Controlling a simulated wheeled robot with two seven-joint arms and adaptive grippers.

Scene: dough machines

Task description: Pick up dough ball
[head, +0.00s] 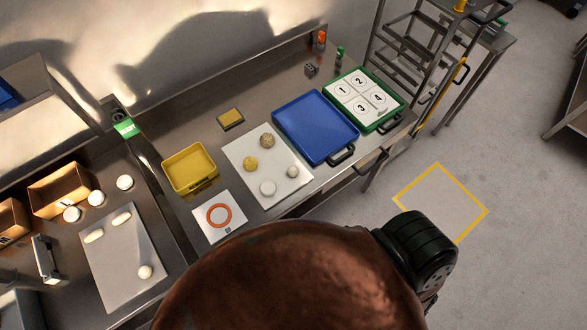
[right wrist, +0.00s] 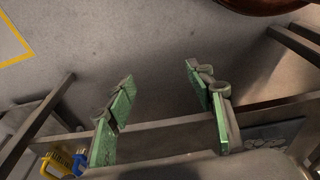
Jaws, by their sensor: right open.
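Several dough-like balls lie on a white sheet on the metal table in the head view: a tan speckled ball (head: 267,140), a yellowish ball (head: 250,163), a white ball (head: 268,187) and a smaller pale ball (head: 292,171). More white balls (head: 124,182) lie on the left worktop, and one (head: 145,271) lies on a pale board there with two elongated pieces (head: 93,235). My right gripper (right wrist: 159,74), with green-padded fingers, is open and empty in the right wrist view, with bare floor between its fingers. No ball shows there. My left gripper is not in view.
A yellow bin (head: 190,168), a blue tray (head: 316,127) and a green-edged numbered tray (head: 394,121) stand on the table. A card with an orange ring (head: 218,197) lies near the front edge. A metal rack (head: 410,50) stands beyond.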

